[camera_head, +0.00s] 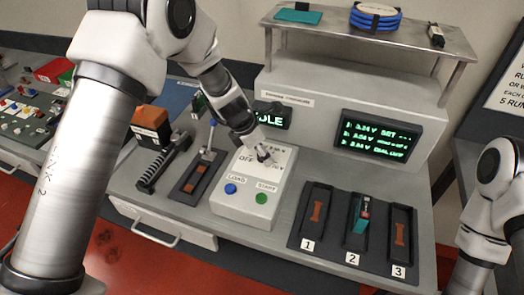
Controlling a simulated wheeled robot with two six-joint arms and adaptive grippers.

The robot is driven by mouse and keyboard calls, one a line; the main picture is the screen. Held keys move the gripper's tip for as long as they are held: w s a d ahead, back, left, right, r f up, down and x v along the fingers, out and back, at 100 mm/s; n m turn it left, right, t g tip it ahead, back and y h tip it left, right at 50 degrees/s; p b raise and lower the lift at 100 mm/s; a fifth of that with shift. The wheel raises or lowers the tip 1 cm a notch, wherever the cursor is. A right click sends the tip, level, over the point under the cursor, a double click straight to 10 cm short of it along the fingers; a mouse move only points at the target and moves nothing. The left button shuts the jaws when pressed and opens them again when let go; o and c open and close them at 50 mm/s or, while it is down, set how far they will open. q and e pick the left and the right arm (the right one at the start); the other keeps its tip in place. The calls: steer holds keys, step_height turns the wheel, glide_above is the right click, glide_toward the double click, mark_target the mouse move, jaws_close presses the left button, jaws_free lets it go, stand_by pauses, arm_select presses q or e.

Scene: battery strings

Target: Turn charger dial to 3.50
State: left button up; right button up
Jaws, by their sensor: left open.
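The charger box (229,203) is a pale unit on the grey bench, with a blue button (231,189) and a green button (261,198) on its front. My left gripper (264,157) is open and points down at the top face of the box, where the dial sits. The gripper hides most of the dial, so its setting and any contact cannot be told. "OFF" is printed beside it. A small display (270,116) behind is partly covered and shows "DLE". My right arm is at the right edge; its gripper is out of view.
A larger display (376,136) shows green text lines. Three numbered slots stand at right; slot 2 (356,222) holds a teal and red item. A black lever (163,164) and a tray with a blue-tipped handle (196,177) stand left. A metal shelf (340,38) rises behind.

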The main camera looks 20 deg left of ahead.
arm_select(q)
steer(key=shift+s+r, duration=0.1)
steer(key=shift+s, duration=0.05)
steer(key=shift+c, duration=0.3)
steer(key=shift+s, duration=0.1)
jaws_close()
